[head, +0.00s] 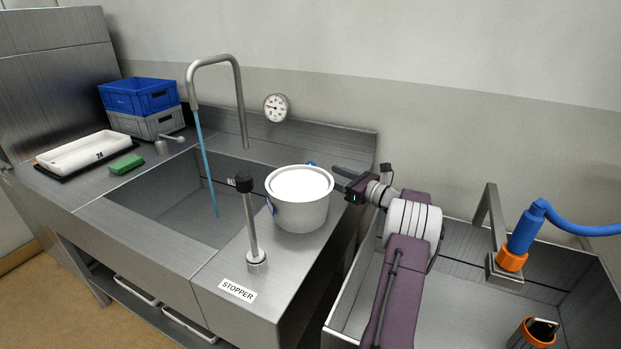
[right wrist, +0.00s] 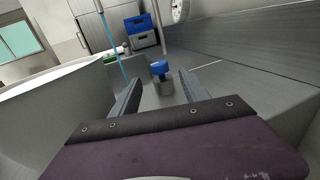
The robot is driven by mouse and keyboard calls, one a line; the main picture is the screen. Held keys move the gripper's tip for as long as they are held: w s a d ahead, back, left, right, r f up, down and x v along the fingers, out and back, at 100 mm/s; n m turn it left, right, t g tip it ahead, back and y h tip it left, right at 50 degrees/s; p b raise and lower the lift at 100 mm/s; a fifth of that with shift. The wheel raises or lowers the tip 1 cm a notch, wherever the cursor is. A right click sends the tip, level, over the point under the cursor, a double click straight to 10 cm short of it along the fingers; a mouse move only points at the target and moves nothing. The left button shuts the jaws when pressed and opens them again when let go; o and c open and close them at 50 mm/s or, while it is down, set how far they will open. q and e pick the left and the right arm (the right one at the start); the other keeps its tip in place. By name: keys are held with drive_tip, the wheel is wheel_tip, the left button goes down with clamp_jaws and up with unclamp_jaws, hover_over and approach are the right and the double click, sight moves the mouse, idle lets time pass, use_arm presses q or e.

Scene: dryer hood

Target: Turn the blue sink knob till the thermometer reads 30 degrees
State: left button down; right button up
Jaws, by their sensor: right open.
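The blue sink knob (right wrist: 160,68) stands on a grey metal base on the steel counter in the right wrist view. In the head view only a sliver of the blue knob (head: 312,164) shows behind the white pot. My right gripper (head: 338,179) is open and empty, low over the counter to the right of the pot. In the right wrist view its fingers (right wrist: 162,84) point at the knob, which appears just ahead between them, not gripped. The round thermometer (head: 276,108) is on the back wall; its reading is too small to tell. My left gripper is out of view.
The white pot (head: 301,208) stands close in front of the knob and right gripper. A bent tap (head: 238,85) runs a blue stream into the sink (head: 165,203). A black-topped stopper lever (head: 250,225) stands left of the pot. Blue and grey crates (head: 140,97) are at back left.

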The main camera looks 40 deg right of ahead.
sight(311, 164)
drive_tip(key=shift+s+r, duration=0.1)
drive_tip(key=shift+a, duration=0.1)
drive_tip(key=x, duration=0.9)
clamp_jaws()
drive_tip(key=r+n+y+p, duration=0.1)
drive_tip(key=p, duration=0.3)
drive_tip(key=shift+y, duration=0.4)
drive_tip(key=shift+f+n+g+y+p, duration=0.3)
drive_tip(key=shift+f, duration=0.1)
